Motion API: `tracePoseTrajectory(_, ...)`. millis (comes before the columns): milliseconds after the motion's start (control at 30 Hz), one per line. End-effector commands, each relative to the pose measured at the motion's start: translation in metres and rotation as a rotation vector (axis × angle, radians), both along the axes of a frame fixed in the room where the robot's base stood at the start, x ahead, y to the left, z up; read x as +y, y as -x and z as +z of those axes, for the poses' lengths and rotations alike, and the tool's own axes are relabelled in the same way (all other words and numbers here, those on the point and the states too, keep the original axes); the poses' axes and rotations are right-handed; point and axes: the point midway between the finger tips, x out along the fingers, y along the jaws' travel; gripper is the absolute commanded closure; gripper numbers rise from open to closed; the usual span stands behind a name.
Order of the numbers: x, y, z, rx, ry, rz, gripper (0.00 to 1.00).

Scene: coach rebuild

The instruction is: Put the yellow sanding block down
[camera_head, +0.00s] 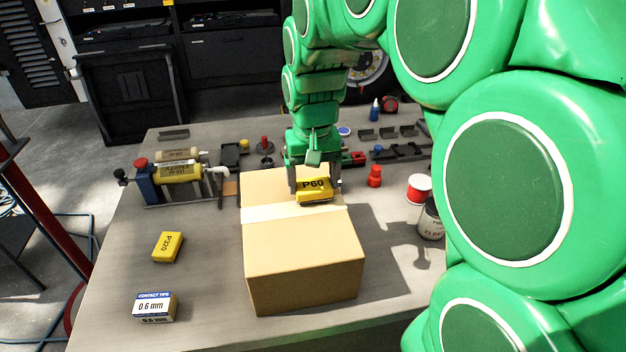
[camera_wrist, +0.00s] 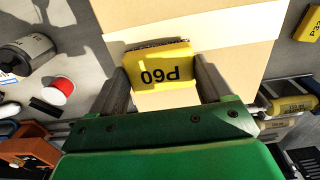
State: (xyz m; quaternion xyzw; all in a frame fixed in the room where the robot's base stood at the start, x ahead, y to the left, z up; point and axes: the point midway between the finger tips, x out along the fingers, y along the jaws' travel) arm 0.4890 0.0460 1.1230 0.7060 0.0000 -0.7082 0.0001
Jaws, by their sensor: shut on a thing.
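The yellow sanding block (camera_head: 315,190) marked P60 is between the fingers of my gripper (camera_head: 315,186). In the wrist view the block (camera_wrist: 160,66) sits across the fingertips, and my gripper (camera_wrist: 160,80) is shut on it. The block is over the back part of a closed cardboard box (camera_head: 300,255) with a pale tape strip. I cannot tell whether the block touches the box top. A second yellow block (camera_head: 168,247), marked P320, lies on the table left of the box.
A small contact tips box (camera_head: 155,306) stands at the table's front left. A clamped yellow cylinder (camera_head: 178,172) is at the back left.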

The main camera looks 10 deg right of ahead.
Motion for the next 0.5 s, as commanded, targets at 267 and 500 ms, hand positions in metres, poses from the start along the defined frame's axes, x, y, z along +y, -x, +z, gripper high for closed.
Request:
tracePoseTrajectory(267, 0.0001, -0.0012, -0.0075, -0.004, 0.0, 0.0, 0.51)
tracePoseTrajectory(500, 0.0001, -0.0012, -0.0102, -0.004, 0.0, 0.0, 0.17)
